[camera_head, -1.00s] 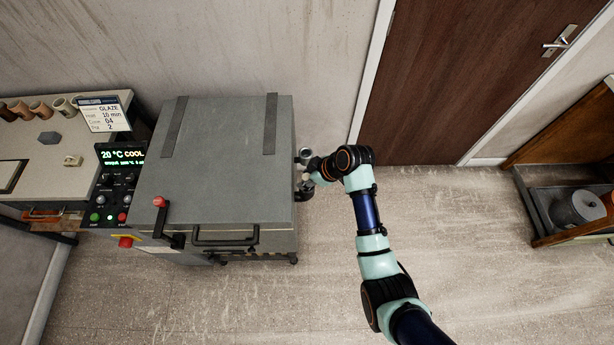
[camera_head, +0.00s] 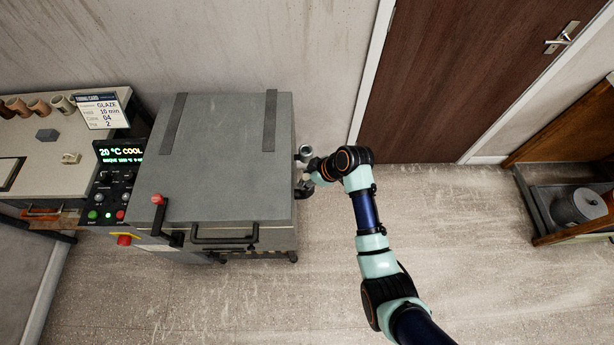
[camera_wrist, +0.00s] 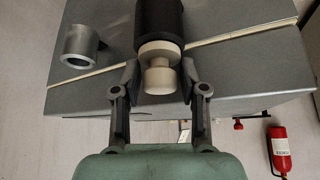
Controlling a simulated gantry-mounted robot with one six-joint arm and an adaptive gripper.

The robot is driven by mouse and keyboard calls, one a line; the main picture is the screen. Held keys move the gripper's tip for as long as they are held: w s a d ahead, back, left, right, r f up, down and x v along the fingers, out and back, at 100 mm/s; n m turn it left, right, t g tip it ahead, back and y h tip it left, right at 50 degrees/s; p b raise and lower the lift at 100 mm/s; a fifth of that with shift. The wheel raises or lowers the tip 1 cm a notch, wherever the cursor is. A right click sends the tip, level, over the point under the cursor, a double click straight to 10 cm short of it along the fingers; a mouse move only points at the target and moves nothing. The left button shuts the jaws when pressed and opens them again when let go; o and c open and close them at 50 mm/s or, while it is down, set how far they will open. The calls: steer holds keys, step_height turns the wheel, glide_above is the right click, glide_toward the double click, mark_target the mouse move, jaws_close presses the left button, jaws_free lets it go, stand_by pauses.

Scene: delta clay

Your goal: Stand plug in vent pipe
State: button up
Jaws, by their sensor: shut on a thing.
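The cream plug (camera_wrist: 158,77) shows in the wrist view, with a narrower knob toward me and a wider collar behind it. My gripper (camera_wrist: 160,80) is shut on the plug, one finger on each side. A black cylinder (camera_wrist: 160,20) lies directly beyond the collar, in line with it; I cannot tell whether the plug is seated in it. A hollow silver pipe (camera_wrist: 76,48), with its open end showing, is on the kiln's side to the left.
The grey kiln (camera_head: 220,160) is immediately left of my gripper. Its control panel (camera_head: 112,180) and a bench (camera_head: 40,150) with several cups are farther left. A red extinguisher (camera_wrist: 280,148) shows in the wrist view. The floor to the right is clear up to a wooden cabinet (camera_head: 570,130).

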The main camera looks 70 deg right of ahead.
stand_by(0.3)
steer(key=o, duration=1.2)
step_height(320, 180, up, 8)
steer(key=p, duration=0.8)
steer(key=shift+f, duration=0.1)
